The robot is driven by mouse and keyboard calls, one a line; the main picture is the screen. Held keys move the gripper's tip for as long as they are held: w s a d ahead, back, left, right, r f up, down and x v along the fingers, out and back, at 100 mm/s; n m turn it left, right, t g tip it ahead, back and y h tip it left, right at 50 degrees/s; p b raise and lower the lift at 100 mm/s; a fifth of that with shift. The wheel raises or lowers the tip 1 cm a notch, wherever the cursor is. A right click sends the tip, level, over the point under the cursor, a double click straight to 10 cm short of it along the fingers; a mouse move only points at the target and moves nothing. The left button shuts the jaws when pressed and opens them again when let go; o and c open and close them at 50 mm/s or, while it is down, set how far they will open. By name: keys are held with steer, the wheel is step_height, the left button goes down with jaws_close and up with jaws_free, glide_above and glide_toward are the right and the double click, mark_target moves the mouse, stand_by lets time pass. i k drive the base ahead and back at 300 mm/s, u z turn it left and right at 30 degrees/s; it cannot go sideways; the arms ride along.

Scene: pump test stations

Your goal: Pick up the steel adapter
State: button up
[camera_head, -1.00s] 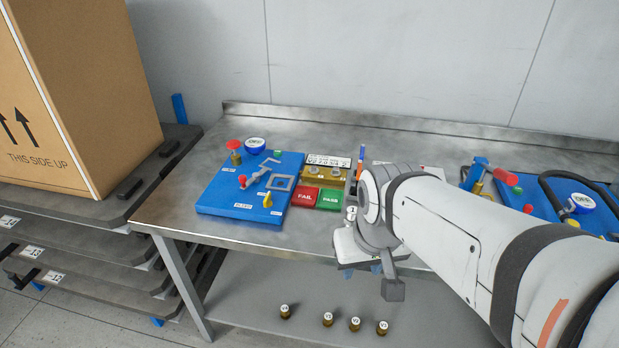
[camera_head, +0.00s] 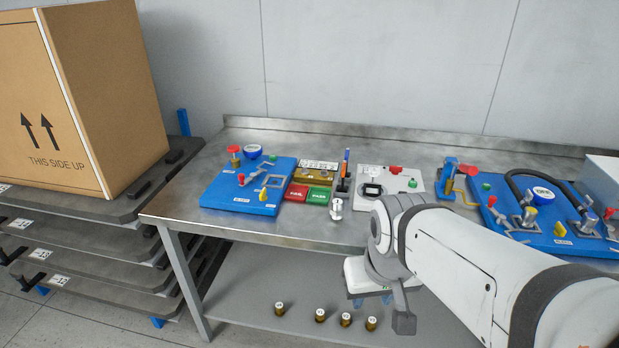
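A small silver cylindrical piece (camera_head: 336,207), which looks like the steel adapter, stands on the metal bench near its front edge, with a pale label on it. It is just right of the green PASS pad. My gripper (camera_head: 371,300) hangs in front of the bench's front edge, lower and to the right of this piece, apart from it. Its two bluish fingertips show spread apart beneath the white hand, with nothing seen between them. My wrist hides part of the bench edge behind it.
Left on the bench (camera_head: 180,205) is a blue test station (camera_head: 225,197); beside it are a red FAIL pad (camera_head: 297,192) and the green PASS pad (camera_head: 318,195). Another blue station (camera_head: 560,238) stands right. Several brass cylinders (camera_head: 320,316) stand on the lower shelf. A carton (camera_head: 110,120) sits left.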

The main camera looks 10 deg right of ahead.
mark_target(337, 208)
steer(key=z, duration=0.2)
steer(key=i, duration=0.9)
steer(key=u, duration=0.2)
